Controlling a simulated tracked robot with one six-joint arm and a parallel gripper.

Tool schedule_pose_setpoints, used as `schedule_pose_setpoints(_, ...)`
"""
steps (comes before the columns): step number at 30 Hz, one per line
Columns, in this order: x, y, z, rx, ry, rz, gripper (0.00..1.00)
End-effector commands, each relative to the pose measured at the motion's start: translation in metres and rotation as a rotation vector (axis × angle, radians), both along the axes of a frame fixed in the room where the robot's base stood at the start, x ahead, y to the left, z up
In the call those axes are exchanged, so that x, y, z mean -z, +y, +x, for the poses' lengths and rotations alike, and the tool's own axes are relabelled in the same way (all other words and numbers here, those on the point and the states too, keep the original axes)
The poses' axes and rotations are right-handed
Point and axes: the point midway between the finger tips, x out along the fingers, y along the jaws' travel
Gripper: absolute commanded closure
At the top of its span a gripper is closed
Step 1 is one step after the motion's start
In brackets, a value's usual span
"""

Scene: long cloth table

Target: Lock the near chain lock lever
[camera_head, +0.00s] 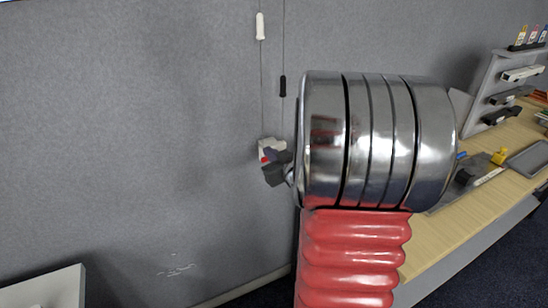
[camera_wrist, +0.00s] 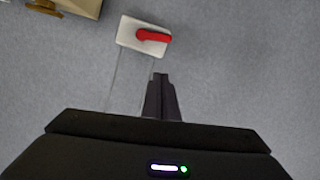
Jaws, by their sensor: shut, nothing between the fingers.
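The chain lock is a small white block (camera_wrist: 143,36) with a red lever (camera_wrist: 153,36), on the grey wall. In the wrist view the lever lies roughly crosswise, its narrow end at the block's right edge. In the head view the white block (camera_head: 267,146) and a bit of the red lever (camera_head: 264,159) show behind my gripper (camera_head: 274,170), which hides part of them. My gripper also shows in the wrist view (camera_wrist: 161,77), dark fingers together, empty, and pointing at the block from below in that picture. I see no contact with the lever there.
Two thin cords hang above the lock, one with a white pull (camera_head: 260,26), one with a black pull (camera_head: 283,86). My arm hides the area right of the lock. A wooden-topped table (camera_head: 440,228) stands at right. A beige object (camera_wrist: 80,7) is at the wrist view's top left.

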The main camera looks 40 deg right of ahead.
Motion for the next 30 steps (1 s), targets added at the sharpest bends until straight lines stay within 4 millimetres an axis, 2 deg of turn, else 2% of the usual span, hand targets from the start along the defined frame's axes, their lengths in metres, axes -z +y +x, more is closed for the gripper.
schedule_pose_setpoints(10,0.011,-0.014,0.041,-0.001,0.000,0.000,1.00)
schedule_pose_setpoints(19,0.043,-0.019,0.037,0.000,0.002,0.002,1.00)
schedule_pose_setpoints(30,0.049,-0.019,0.037,-0.001,-0.001,-0.001,1.00)
